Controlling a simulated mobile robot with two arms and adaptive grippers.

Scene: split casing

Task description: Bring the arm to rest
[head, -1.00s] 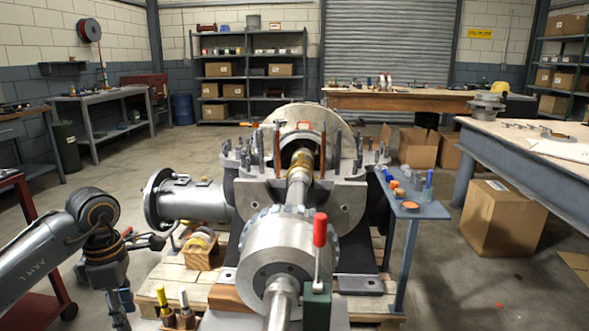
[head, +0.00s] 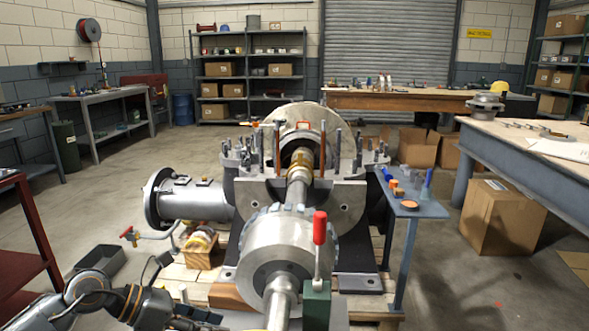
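My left arm (head: 88,285) comes in low at the bottom left corner, beside the pallet's front left. The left gripper (head: 196,316) is at the bottom edge, partly cut off, dark against the pallet, and its fingers cannot be made out. Nothing can be seen held in it. My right gripper is not in view. The split casing (head: 340,203) stands open in the middle, with a shaft (head: 299,190) running through it toward me and a big round coupling (head: 280,245) on the shaft.
A red-handled lever (head: 320,228) stands on a green block just right of the shaft. A small blue side table (head: 425,209) with small parts stands right of the casing. A red cart (head: 25,270) is at the left.

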